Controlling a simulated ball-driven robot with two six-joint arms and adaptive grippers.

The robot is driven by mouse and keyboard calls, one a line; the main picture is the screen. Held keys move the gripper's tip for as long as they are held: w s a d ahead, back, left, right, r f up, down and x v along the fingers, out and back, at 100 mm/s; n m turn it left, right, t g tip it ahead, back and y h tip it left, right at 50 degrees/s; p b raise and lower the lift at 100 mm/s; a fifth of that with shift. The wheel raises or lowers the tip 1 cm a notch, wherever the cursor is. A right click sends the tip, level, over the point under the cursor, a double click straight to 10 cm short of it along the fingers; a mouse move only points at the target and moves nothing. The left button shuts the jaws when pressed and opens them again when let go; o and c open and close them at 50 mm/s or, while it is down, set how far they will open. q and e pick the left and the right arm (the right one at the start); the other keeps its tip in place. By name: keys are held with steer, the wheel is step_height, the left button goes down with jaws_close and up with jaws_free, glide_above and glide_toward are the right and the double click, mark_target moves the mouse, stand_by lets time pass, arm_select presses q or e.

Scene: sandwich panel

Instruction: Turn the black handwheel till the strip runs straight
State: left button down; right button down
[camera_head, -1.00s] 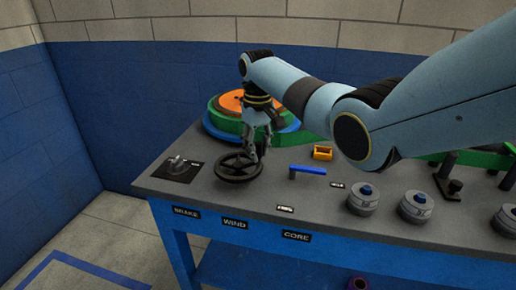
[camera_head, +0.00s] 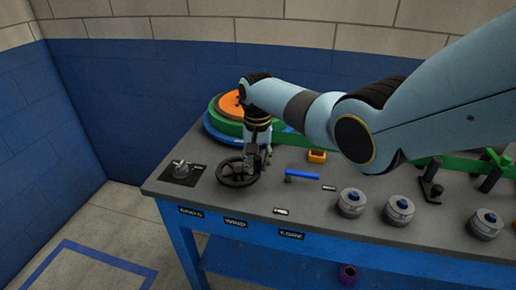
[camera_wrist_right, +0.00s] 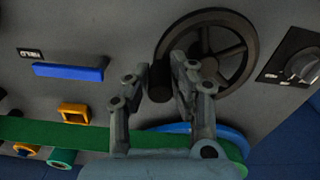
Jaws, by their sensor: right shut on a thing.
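The black handwheel (camera_head: 224,178) lies flat near the front left of the grey bench top. It also shows at the upper middle of the right wrist view (camera_wrist_right: 247,50). My right gripper (camera_head: 261,166) is at the wheel's right rim, pointing down. In the right wrist view its fingers (camera_wrist_right: 161,82) stand either side of the wheel's dark upright grip (camera_wrist_right: 159,92) and are shut on it. A green band (camera_head: 464,164), perhaps the strip, runs along the back of the bench, partly hidden by my right arm. My left gripper is not in view.
A brake knob (camera_head: 181,168) on a black plate is left of the wheel. A blue-handled lever (camera_head: 302,174) and a yellow block (camera_head: 317,156) are to its right. Several grey rollers (camera_head: 351,203) stand along the front right. Green and orange discs (camera_head: 226,104) sit behind the wheel.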

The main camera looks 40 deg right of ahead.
steer(key=shift+s+a+m+p, duration=0.35)
steer(key=shift+a+m+p, duration=0.2)
steer(key=shift+m+p, duration=0.4)
steer(key=shift+s+a+m+p, duration=0.25)
steer(key=shift+a+m+p, duration=0.15)
steer(key=shift+m, duration=0.55)
steer(key=shift+f, duration=0.1)
steer(key=c, duration=1.1)
jaws_free()
steer(key=shift+c, duration=0.2)
steer(key=shift+w, duration=0.1)
steer(key=shift+r, duration=0.25)
step_height(320, 180, up, 12)
steer(key=shift+f, duration=0.15)
